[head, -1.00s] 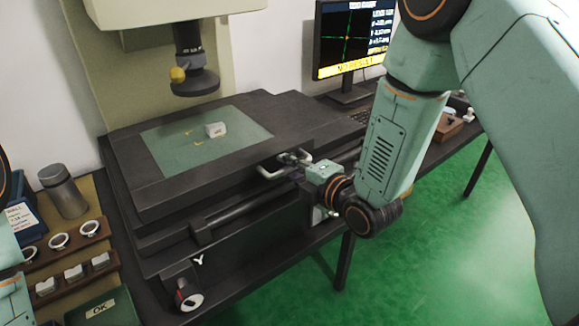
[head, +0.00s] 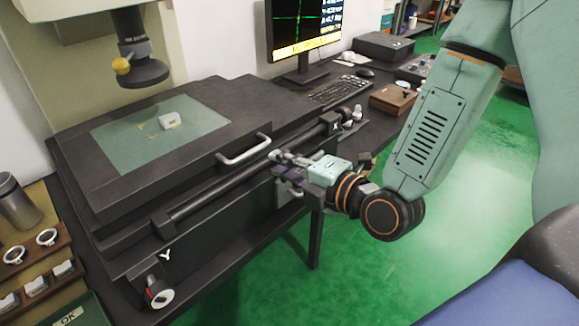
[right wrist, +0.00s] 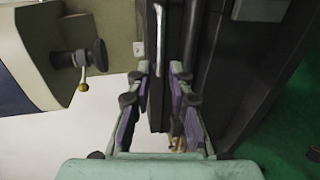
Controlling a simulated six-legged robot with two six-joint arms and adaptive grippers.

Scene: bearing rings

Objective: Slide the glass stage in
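The glass stage (head: 98,182) is a dark slab with a greenish glass pane (head: 185,140). A small pale grey block (head: 171,120) sits on the glass. A light bar handle (head: 244,150) is on the stage's front edge; it also shows in the right wrist view (right wrist: 159,40). My right gripper (head: 278,163) is in front of the stage, just right of the handle and apart from it. In the right wrist view its fingers (right wrist: 160,75) are spread with nothing between them, and the handle lies beyond the tips. My left gripper is not in view.
A lens head with a yellow knob (head: 121,65) hangs above the stage. A dark rail (head: 230,180) runs along the front. A knob wheel (head: 159,292) is at lower left. Wooden racks with rings (head: 46,237) stand left; a keyboard (head: 340,91) and monitor (head: 304,25) stand behind right.

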